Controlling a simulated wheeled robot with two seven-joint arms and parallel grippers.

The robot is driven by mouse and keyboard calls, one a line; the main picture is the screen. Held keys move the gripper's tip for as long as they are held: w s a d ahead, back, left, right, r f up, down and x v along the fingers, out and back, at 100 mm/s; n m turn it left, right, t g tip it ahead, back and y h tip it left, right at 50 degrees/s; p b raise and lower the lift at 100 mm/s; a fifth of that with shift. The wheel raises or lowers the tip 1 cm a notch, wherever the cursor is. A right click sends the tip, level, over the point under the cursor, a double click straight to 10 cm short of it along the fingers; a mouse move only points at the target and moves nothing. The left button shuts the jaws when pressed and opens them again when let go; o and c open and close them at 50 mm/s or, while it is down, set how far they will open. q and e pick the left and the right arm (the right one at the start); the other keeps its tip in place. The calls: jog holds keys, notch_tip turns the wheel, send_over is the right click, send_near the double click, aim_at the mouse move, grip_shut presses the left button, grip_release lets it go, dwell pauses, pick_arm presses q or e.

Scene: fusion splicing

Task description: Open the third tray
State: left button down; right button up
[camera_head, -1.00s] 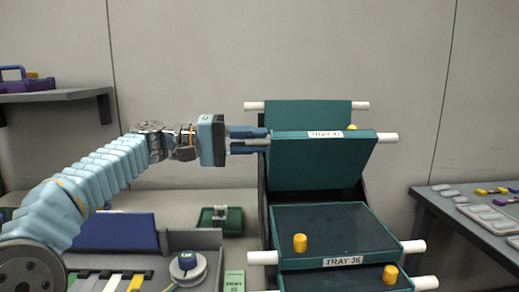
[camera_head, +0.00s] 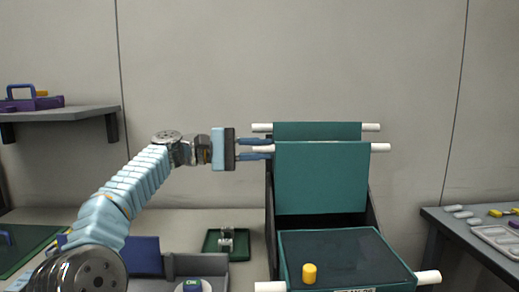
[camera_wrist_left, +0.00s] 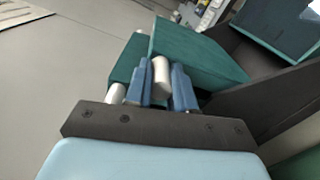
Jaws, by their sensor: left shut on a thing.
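A stack of teal trays stands right of centre. One teal tray (camera_head: 322,178) is swung up and stands nearly upright, with white pegs at its upper sides. Behind it another raised tray (camera_head: 318,130) shows only its top strip. Below, a teal tray (camera_head: 345,250) lies flat with a yellow knob (camera_head: 309,273); its label is cut off at the bottom edge. My left gripper (camera_head: 268,149) is shut on the front raised tray's left white peg (camera_head: 262,149). The left wrist view shows the peg (camera_wrist_left: 161,75) between the blue fingers. My right gripper is not in view.
A small green tray (camera_head: 212,242) with a metal part lies left of the stack. A grey bin (camera_head: 201,266) is at the front. A side table (camera_head: 432,218) stands right, a shelf (camera_head: 60,112) left. The wall behind is bare.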

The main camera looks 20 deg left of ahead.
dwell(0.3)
pick_arm(q)
jog(key=c, duration=1)
grip_release()
jog(key=shift+w, duration=0.1)
jog(key=shift+o, duration=0.2)
jog(key=shift+a, duration=0.1)
jog(key=v, duration=1.2)
